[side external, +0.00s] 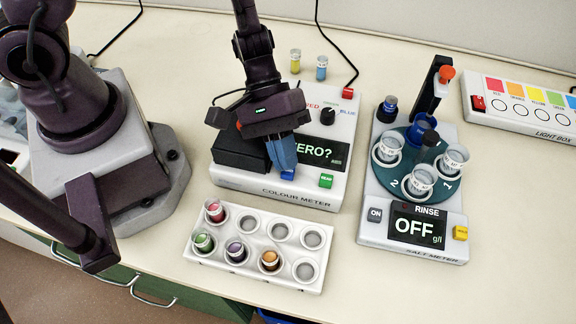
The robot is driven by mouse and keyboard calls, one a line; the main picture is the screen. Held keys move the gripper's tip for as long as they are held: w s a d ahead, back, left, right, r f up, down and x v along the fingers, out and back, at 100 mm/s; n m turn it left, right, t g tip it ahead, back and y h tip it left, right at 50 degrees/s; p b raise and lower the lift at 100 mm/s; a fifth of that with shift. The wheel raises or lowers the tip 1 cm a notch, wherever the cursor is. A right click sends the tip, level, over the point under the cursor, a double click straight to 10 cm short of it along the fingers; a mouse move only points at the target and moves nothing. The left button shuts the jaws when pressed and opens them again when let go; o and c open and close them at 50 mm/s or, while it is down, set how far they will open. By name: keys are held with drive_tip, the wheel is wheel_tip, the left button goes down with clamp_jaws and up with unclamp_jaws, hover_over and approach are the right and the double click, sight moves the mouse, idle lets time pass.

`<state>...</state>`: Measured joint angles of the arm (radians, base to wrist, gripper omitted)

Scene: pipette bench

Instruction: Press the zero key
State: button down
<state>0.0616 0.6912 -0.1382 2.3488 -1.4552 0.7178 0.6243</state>
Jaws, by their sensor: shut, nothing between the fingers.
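The colour meter (276,192) stands in the middle of the bench.
A white rack (247,263) with several coloured vials is in front. The salt meter (371,212), reading OFF, stands to the right with cups on its turntable. A light box (520,109) is at the far right. Two small vials (295,61) stand behind the colour meter. The front right bench is clear.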

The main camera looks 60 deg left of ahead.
drive_tip(key=shift+f, duration=0.2)
idle(0.6)
drive_tip(key=shift+f, duration=0.3)
drive_tip(key=shift+w+f, duration=0.1)
drive_tip(key=shift+f, duration=0.55)
idle(0.7)
drive_tip(key=shift+a, duration=0.1)
idle(0.4)
drive_tip(key=shift+s+a+r, duration=0.3)
drive_tip(key=shift+s+a, duration=0.1)
drive_tip(key=shift+s, duration=0.2)
drive_tip(key=shift+r, duration=0.1)
drive_tip(key=shift+w+d+r, duration=0.1)
drive_tip(key=shift+d+r, duration=0.05)
drive_tip(key=shift+r, duration=2.4)
